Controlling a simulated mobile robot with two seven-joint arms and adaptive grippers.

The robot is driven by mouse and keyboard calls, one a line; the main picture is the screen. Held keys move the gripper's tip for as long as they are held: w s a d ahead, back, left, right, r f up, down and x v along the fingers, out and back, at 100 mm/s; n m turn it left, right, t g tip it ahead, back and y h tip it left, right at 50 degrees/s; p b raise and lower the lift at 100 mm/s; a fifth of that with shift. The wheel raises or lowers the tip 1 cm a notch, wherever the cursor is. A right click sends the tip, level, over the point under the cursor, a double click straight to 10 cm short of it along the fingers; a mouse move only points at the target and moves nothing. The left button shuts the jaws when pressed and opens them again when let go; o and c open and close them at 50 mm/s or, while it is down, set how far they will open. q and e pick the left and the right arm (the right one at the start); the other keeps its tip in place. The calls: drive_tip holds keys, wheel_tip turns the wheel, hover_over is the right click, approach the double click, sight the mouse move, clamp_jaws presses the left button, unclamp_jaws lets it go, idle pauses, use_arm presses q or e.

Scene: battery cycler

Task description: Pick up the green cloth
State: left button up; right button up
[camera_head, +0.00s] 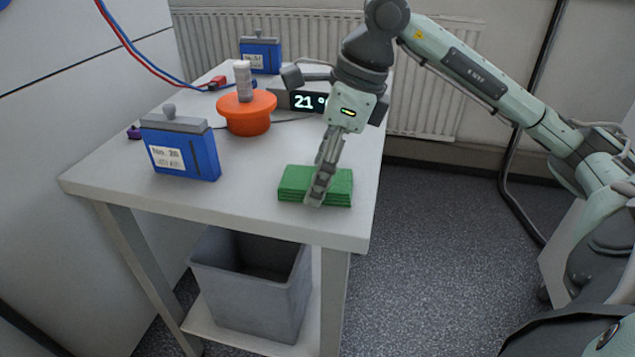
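The green cloth (295,184) lies folded in a flat stack of layers near the front right corner of the white table. My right gripper (318,192) comes down from above, its fingers pointing downward over the middle of the cloth. The fingers are seen nearly edge-on and cover part of the cloth. I cannot tell whether they are open or shut, or whether they touch the cloth. My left gripper is not in view.
On the table (245,200) stand a blue battery (182,150) at front left, an orange round holder (246,113) with a grey cylinder, another blue battery (261,55) at the back, and a display (305,102) behind the gripper. A grey bin (250,285) sits below.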

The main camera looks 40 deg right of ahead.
drive_tip(key=c, duration=0.9)
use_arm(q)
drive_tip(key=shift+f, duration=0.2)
use_arm(e)
drive_tip(key=shift+r, duration=0.15)
drive_tip(key=shift+r, duration=0.25)
drive_tip(key=r, duration=0.2)
drive_tip(key=r+p, duration=0.1)
drive_tip(key=r, duration=0.1)
drive_tip(key=shift+a+r, duration=0.1)
drive_tip(key=shift+a, duration=0.15)
use_arm(q)
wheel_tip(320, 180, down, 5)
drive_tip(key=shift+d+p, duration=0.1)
drive_tip(key=shift+p, duration=0.55)
use_arm(e)
drive_tip(key=a+r, duration=0.6)
drive_tip(key=a, duration=0.5)
drive_tip(key=shift+s, duration=0.35)
drive_tip(key=shift+a, duration=0.1)
